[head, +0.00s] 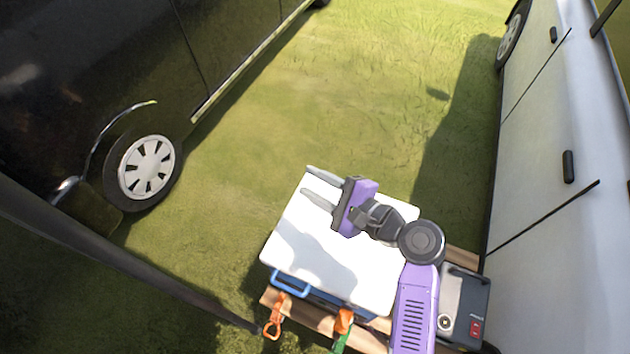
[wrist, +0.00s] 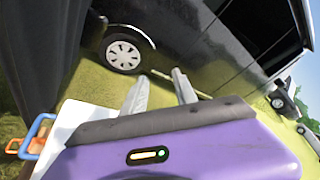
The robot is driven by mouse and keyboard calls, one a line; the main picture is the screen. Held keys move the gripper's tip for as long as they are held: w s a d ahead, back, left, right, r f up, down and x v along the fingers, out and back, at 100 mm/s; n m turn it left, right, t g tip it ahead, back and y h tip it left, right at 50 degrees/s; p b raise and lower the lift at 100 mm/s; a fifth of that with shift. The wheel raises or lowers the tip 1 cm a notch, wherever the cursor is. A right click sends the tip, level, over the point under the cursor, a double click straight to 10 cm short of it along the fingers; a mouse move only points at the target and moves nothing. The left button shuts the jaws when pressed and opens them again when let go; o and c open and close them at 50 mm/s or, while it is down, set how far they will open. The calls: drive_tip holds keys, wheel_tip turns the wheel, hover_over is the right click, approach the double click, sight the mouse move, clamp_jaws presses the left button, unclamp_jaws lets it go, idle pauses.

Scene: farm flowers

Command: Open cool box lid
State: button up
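The cool box has a white lid (head: 338,245) that looks shut, over a dark blue body. A blue handle (head: 290,284) shows at its front left edge. My gripper (head: 313,182) is over the far left part of the lid, its two grey fingers apart with nothing between them. Whether the fingers touch the lid is not clear. In the wrist view the fingers (wrist: 160,88) point out past the lid towards a dark car. The white lid (wrist: 75,122) and blue handle (wrist: 32,135) show at the left there.
The box stands on a wooden surface (head: 310,316) with orange and green-handled tools (head: 342,325) in front. A grey device (head: 465,305) with a red switch sits at the right. A black car (head: 150,90) is at the left, a white vehicle (head: 560,150) at the right. Grass between them is clear.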

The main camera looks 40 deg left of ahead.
clamp_jaws()
drive_tip(key=c, duration=0.7)
unclamp_jaws()
drive_tip(key=o, duration=0.7)
drive_tip(key=shift+d, duration=0.1)
drive_tip(key=b+v, duration=0.1)
drive_tip(key=v, duration=0.6)
drive_tip(key=shift+d, duration=0.25)
drive_tip(key=shift+r, duration=0.1)
drive_tip(key=shift+c, duration=0.4)
